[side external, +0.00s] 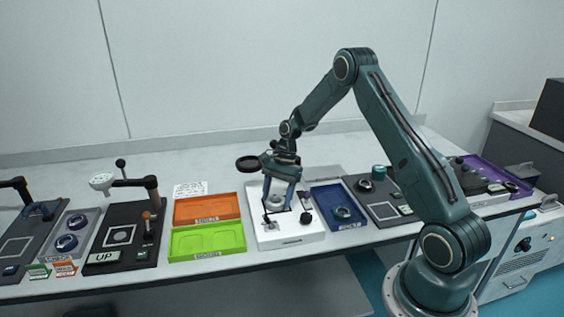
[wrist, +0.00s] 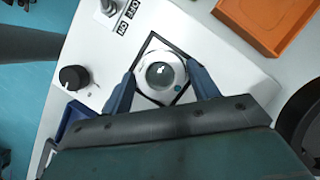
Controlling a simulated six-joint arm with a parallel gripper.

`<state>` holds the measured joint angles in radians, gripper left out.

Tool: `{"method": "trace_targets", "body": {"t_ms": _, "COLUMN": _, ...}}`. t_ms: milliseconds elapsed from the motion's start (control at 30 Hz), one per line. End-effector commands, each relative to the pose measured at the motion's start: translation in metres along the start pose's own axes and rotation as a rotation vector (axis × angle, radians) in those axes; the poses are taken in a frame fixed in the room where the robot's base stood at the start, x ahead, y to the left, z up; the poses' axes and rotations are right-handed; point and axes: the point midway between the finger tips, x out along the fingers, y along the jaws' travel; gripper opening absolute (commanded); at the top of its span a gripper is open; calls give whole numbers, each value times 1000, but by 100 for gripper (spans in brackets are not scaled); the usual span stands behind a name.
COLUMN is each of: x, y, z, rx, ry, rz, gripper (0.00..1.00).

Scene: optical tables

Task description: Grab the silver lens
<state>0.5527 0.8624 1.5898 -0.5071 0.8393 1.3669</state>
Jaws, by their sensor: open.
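The silver lens (wrist: 160,74) is a round silver-white piece with a glassy grey centre. It sits inside a black square outline on a white device (wrist: 90,60). My gripper (wrist: 160,88) is open in the wrist view, with one blue finger on each side of the lens. I cannot tell whether the fingers touch it. In the side external view, my gripper (side external: 281,200) points down over the white device (side external: 290,240). The lens is mostly hidden by the fingers there.
An orange tray (side external: 207,208) and a green tray (side external: 207,240) lie left of the device. A blue tray (side external: 340,200) with a dark round lens (side external: 343,213) lies right. The device has a black knob (wrist: 72,77) and a switch (wrist: 107,8).

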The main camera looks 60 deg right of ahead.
Motion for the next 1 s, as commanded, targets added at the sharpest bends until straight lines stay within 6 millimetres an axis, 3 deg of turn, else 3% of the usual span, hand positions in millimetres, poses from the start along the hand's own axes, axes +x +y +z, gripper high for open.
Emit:
{"method": "trace_targets", "body": {"t_ms": 33, "x": 0, "y": 0, "z": 0, "rx": 0, "ry": 0, "rz": 0, "gripper": 54}}
{"method": "trace_targets", "body": {"t_ms": 133, "x": 0, "y": 0, "z": 0, "rx": 0, "ry": 0, "rz": 0, "gripper": 34}}
{"method": "trace_targets", "body": {"t_ms": 200, "x": 0, "y": 0, "z": 0, "rx": 0, "ry": 0, "rz": 0, "gripper": 26}}
{"method": "trace_targets", "body": {"t_ms": 667, "x": -9, "y": 0, "z": 3, "rx": 0, "ry": 1, "rz": -1, "gripper": 26}}
{"method": "trace_targets", "body": {"t_ms": 1000, "x": -53, "y": -1, "z": 21, "rx": -1, "ry": 3, "rz": -5, "gripper": 26}}
